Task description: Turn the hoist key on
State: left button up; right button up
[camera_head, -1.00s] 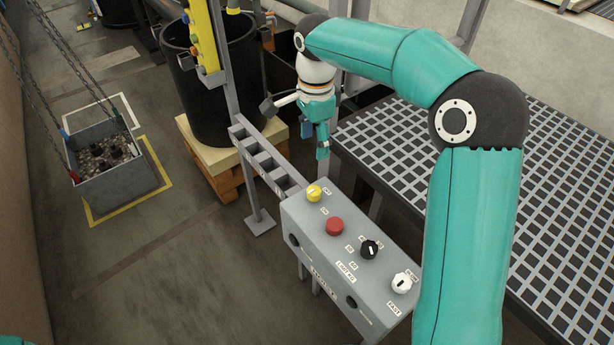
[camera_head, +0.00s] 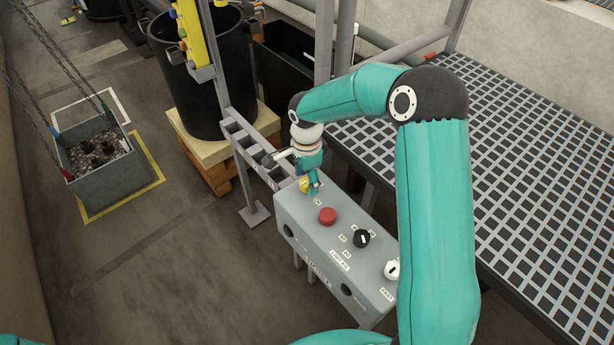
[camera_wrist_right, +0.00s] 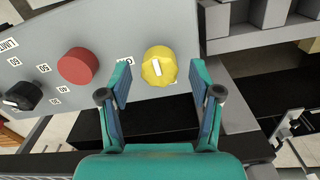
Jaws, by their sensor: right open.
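The hoist key appears to be the yellow knob (camera_head: 303,185) at the far end of the grey control box (camera_head: 318,243). In the right wrist view the yellow knob (camera_wrist_right: 158,66) shows a short white pointer mark, close to upright in the picture. My right gripper (camera_head: 311,186) is at that end of the box, close to the knob, partly covering it in the head view. In the right wrist view my right gripper (camera_wrist_right: 160,88) is open, with the knob showing between and beyond its fingertips; I see no contact. My left gripper is out of view.
A red button (camera_head: 327,216), a black knob (camera_head: 361,239) and a white knob (camera_head: 392,270) share the box top. A slotted grey rail (camera_head: 250,145) adjoins the box. Grey grating (camera_head: 520,160) lies right.

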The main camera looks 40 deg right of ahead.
jog(key=shift+f, duration=0.25)
jog(key=c, duration=1)
jog(key=shift+d, duration=0.1)
jog(key=shift+c, duration=0.6)
